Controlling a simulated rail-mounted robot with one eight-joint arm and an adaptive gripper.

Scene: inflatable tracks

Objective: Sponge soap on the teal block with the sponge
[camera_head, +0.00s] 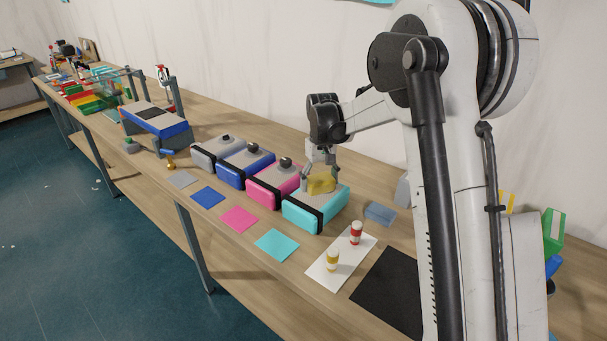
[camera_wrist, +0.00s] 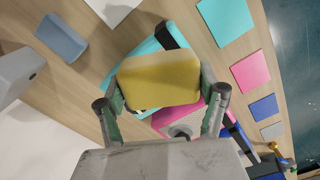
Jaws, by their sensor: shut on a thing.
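The teal block (camera_head: 300,213) lies on the bench at the right end of a row of blocks, with a black strap around it. My gripper (camera_head: 320,172) is over the teal block's far part, shut on a yellow sponge (camera_head: 322,185). In the wrist view the sponge (camera_wrist: 160,78) sits between both fingers and hides much of the teal block (camera_wrist: 152,45) beneath it. The sponge appears at or just above the block's top; whether it touches, I cannot tell. No soap can be made out on the visible part of the block.
Pink (camera_head: 270,188), blue (camera_head: 243,169) and grey (camera_head: 210,153) blocks stand to the left. A white sheet (camera_head: 322,277) holds red (camera_head: 356,234) and yellow (camera_head: 333,260) bottles. A blue-grey block (camera_head: 380,213) lies to the right. Coloured squares, including a teal one (camera_head: 277,244), line the front edge.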

